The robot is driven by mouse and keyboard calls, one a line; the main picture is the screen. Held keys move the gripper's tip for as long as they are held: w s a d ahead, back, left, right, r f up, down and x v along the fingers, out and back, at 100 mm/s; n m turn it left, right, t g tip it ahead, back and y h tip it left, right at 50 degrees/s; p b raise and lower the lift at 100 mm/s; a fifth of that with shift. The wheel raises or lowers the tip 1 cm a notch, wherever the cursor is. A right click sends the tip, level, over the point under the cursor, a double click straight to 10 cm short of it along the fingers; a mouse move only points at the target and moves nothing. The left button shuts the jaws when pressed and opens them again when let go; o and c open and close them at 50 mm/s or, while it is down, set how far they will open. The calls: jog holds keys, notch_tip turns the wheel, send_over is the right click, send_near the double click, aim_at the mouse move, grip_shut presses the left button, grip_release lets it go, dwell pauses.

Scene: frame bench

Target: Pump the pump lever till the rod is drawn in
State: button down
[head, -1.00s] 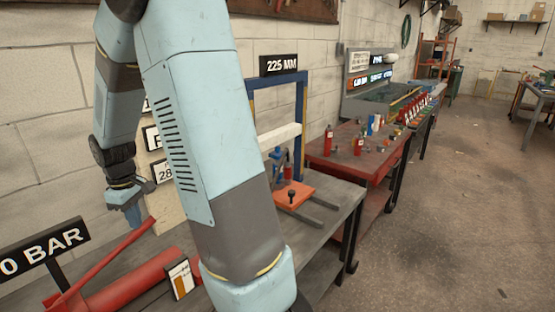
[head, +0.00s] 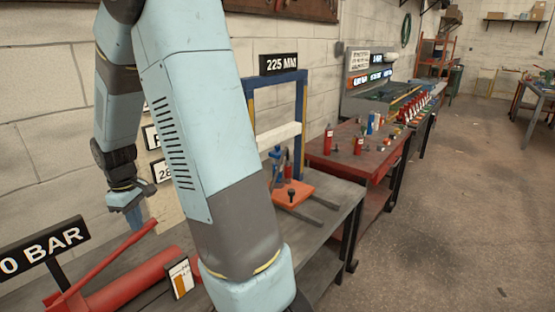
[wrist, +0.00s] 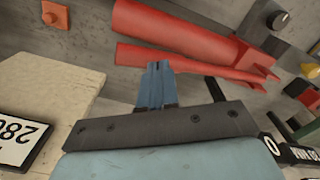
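The red pump lever (head: 100,265) slants up to the right over the red pump body (head: 135,280) at the lower left of the head view. In the wrist view the thinner red bar, which looks like the lever (wrist: 190,64), lies beside the thicker red body (wrist: 180,22). My gripper (head: 134,218) is just left of the lever's raised end in the head view. Its blue fingers (wrist: 158,66) are together with nothing visible between them. I cannot make out the rod.
A sign ending in "0 BAR" (head: 42,248) stands by the pump. A blue press frame (head: 303,125) with an orange block (head: 292,196) stands farther along the bench. A pale block (wrist: 50,85) is left of my gripper. My arm hides part of the bench.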

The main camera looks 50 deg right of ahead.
jog(key=shift+f, duration=3.5)
jog(key=shift+r, duration=6.55)
